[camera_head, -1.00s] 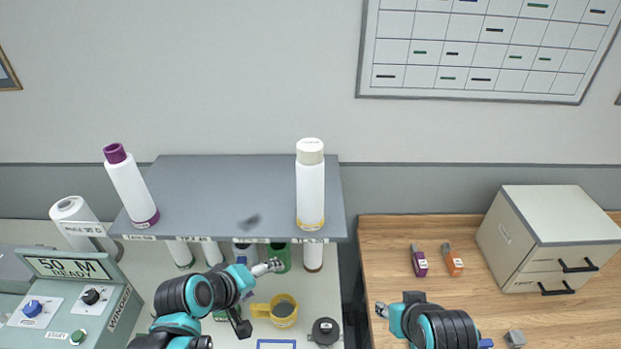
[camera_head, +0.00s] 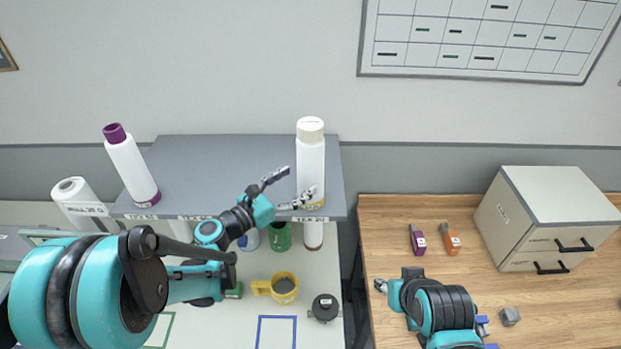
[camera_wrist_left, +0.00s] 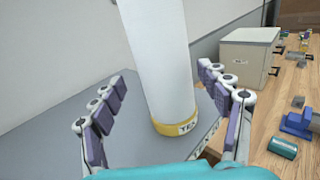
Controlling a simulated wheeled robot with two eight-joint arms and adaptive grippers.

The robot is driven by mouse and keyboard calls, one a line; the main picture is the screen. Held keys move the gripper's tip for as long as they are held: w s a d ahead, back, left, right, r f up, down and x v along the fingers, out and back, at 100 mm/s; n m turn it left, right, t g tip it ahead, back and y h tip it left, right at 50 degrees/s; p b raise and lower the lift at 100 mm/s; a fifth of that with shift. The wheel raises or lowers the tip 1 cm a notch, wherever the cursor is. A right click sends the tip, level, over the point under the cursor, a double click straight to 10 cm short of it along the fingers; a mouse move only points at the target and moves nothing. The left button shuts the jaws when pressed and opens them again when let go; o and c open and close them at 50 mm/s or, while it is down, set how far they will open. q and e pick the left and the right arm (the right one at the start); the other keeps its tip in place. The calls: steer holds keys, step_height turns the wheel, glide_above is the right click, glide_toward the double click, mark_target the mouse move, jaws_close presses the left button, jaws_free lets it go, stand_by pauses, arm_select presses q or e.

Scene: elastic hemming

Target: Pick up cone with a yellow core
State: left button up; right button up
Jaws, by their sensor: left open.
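The cone with a yellow core (camera_head: 311,160) is a tall white cone with a cream top and a yellow base ring. It stands upright on the right end of the grey shelf (camera_head: 225,165). My left gripper (camera_head: 293,187) is open at the cone's lower left. In the left wrist view the cone (camera_wrist_left: 160,55) stands between the two spread fingers (camera_wrist_left: 160,112), with a gap on both sides. Its yellow ring carries a partly visible "TEX" label. My right gripper (camera_head: 381,286) is low over the wooden table, and its jaws are too small to read.
A purple-core cone (camera_head: 130,165) stands at the shelf's left end. More cones, including a green one (camera_head: 280,236), stand under the shelf. A yellow mug (camera_head: 284,288) and a black disc (camera_head: 324,308) are on the white table. A drawer cabinet (camera_head: 545,220) stands at right.

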mark_target(302, 179)
arm_select(q)
steer(key=p+x, duration=0.1)
steer(key=x, duration=0.4)
steer(key=shift+s+d+r, duration=0.1)
steer(key=shift+s+d, duration=0.05)
steer(key=shift+d, duration=0.05)
steer(key=c, duration=1.4)
